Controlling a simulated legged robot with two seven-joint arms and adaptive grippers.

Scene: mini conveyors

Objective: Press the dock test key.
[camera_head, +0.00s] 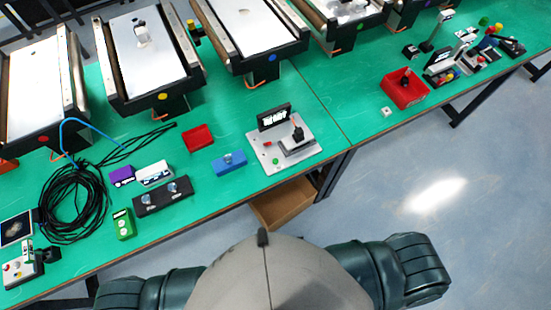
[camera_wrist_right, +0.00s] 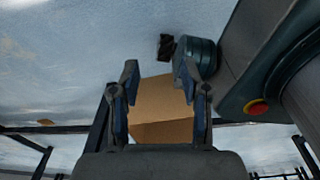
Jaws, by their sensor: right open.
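A grey dock-like plate (camera_head: 262,157) lies on the green bench near its front edge, right of centre in the head view. It carries an upright black sign (camera_head: 274,117) with white lettering too small to read, and a grey and black device (camera_head: 297,142). A small green button (camera_head: 276,161) and a small red part (camera_head: 267,144) show on the plate. I cannot tell which part is the test key. My right gripper (camera_wrist_right: 157,78) is open and empty in the wrist view, away from the bench top. My left gripper is out of view.
Coiled black cable (camera_head: 75,200) lies further left. Mini conveyors (camera_head: 150,60) line the back. A cardboard box (camera_head: 284,204) sits below the bench edge.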

